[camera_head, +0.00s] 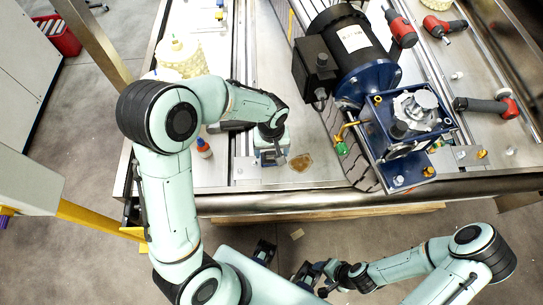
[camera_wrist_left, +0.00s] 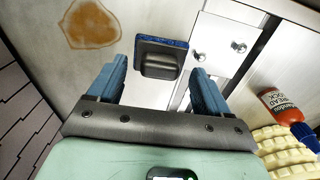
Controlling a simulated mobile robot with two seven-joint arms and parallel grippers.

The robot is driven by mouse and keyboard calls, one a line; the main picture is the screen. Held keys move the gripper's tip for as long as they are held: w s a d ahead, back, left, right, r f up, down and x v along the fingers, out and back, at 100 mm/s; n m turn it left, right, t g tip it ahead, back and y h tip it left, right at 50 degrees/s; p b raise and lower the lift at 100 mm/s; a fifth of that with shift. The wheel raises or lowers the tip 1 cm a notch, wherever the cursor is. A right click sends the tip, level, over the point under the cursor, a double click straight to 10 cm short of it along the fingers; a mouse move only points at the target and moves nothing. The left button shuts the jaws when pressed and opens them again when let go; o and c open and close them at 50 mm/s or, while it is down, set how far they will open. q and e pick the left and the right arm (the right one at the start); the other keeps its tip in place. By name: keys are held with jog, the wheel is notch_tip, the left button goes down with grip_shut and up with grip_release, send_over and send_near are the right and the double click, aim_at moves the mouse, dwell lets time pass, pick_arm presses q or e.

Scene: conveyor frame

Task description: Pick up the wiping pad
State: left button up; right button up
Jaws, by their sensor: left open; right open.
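The wiping pad (camera_wrist_left: 160,58) shows in the left wrist view as a dark grey block with a raised grip and a blue edge, lying on the pale metal surface. My left gripper (camera_wrist_left: 158,70) is open, with one blue finger to each side of the pad's lower part in that view; I cannot tell whether they touch it. In the head view my left gripper (camera_head: 271,157) points down near the bench's front edge, and the pad is mostly hidden there. My right gripper (camera_head: 284,263) is open and empty, low in front of the bench.
A brown stain (camera_head: 300,162) lies beside my left gripper. A small red bottle (camera_head: 203,148) stands to its left, with a yellowish ribbed container (camera_head: 181,56) behind. A motor (camera_head: 350,45) and blue gearbox (camera_head: 408,130) stand to the right. Red power tools (camera_head: 401,30) lie beyond.

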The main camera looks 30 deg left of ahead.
aim_at(271, 153)
pick_arm(q)
notch_tip(271, 153, down, 2)
jog(key=shift+f, duration=0.1)
jog(key=c, duration=0.7)
notch_tip(271, 153, up, 20)
jog(key=shift+r+p, duration=0.1)
jog(key=shift+p, duration=0.9)
pick_arm(e)
jog(key=shift+w+r, duration=0.3)
jog(key=shift+r, duration=0.3)
jog(key=shift+w+r, duration=0.3)
jog(key=shift+r, duration=0.25)
